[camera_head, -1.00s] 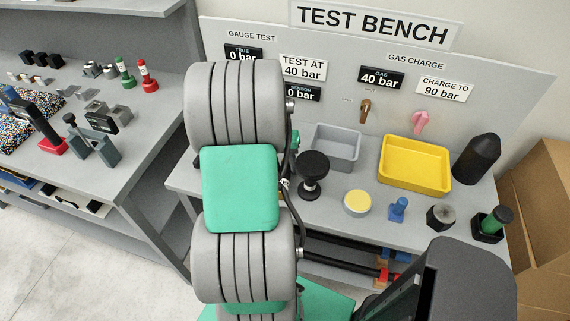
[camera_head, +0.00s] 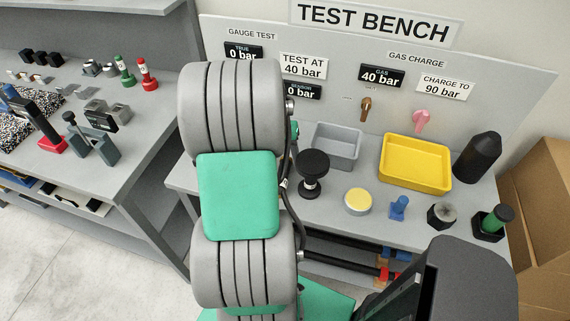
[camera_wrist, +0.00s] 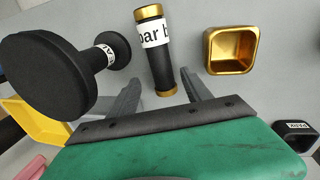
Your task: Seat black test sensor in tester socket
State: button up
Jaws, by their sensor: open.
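A black cylinder with gold ends and a white label, which looks like the test sensor (camera_wrist: 161,70), shows in the wrist view. My gripper (camera_wrist: 161,76) is open, with one grey finger on each side of the cylinder's lower end in the picture. I cannot tell whether either finger touches it. A square gold socket (camera_wrist: 208,48) with an empty hollow stands to the right of the cylinder. In the head view my arm hides the cylinder, the gold socket and my gripper.
A black round-topped knob (camera_wrist: 45,75) stands left of the cylinder, also seen in the head view (camera_head: 313,164). A black block labelled PARK (camera_wrist: 294,130) is at the right. A grey tray (camera_head: 337,134) and yellow tray (camera_head: 415,181) sit on the bench.

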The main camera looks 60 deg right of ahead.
notch_tip(320, 180, up, 10)
jog(key=w+f, duration=0.1)
jog(key=w, duration=0.1)
jog(key=w+a+r+n+t+h, duration=0.25)
jog(key=w+a+n, duration=0.35)
jog(key=w+a, duration=0.7)
jog(key=a+n+t+y, duration=0.3)
jog(key=a+n, duration=0.6)
jog(key=a, duration=1.6)
jog(key=shift+a+f+b, duration=0.2)
jog(key=shift+a+b, duration=0.1)
jog(key=shift+a, duration=0.1)
jog(key=shift+c, duration=0.5)
